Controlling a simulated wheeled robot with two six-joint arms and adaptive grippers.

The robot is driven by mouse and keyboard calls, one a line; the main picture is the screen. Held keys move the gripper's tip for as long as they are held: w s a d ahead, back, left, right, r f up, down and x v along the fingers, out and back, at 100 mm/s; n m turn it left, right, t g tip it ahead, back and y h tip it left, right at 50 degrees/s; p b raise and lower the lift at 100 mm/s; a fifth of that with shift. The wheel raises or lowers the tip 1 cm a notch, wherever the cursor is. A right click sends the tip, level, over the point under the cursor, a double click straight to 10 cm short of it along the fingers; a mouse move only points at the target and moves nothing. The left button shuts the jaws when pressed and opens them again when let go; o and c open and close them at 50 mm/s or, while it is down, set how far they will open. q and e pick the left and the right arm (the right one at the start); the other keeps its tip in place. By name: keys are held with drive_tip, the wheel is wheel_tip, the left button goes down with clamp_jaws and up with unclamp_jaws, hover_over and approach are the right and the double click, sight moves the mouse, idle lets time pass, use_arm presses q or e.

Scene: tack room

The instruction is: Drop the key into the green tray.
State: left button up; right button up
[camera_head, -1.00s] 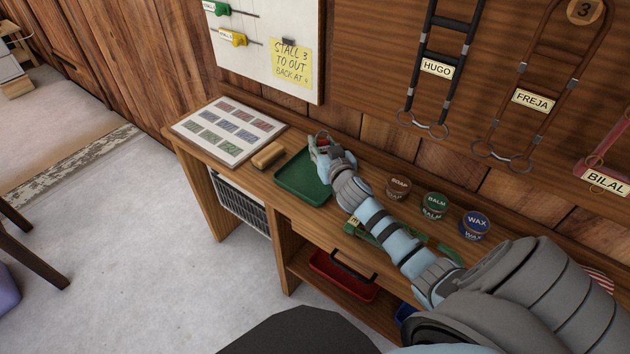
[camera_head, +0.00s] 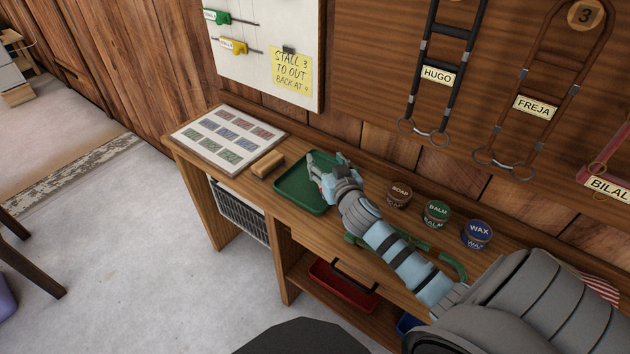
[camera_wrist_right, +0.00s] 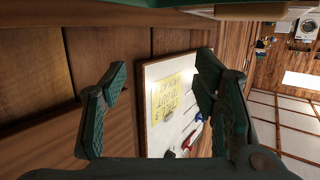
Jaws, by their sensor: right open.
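The green tray (camera_head: 292,190) lies on the wooden bench in the head view. My right gripper (camera_head: 316,168) is over the tray's back right part with its fingers apart. In the right wrist view the two dark green fingers (camera_wrist_right: 163,68) are spread with nothing between them. A green edge, seemingly the tray (camera_wrist_right: 180,12), runs along the top of that view. I cannot make out the key in any view; the part of the tray behind my gripper and arm is hidden. My left gripper is not in view.
A card chart (camera_head: 228,137) and a wooden block (camera_head: 267,164) lie left of the tray. Soap (camera_head: 398,193), balm (camera_head: 435,213) and wax (camera_head: 476,234) tins stand along the back right. A red bin (camera_head: 343,287) is on the shelf below. A whiteboard (camera_head: 262,85) hangs behind.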

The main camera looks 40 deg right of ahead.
drive_tip(key=v, duration=0.8)
drive_tip(key=shift+s, duration=0.25)
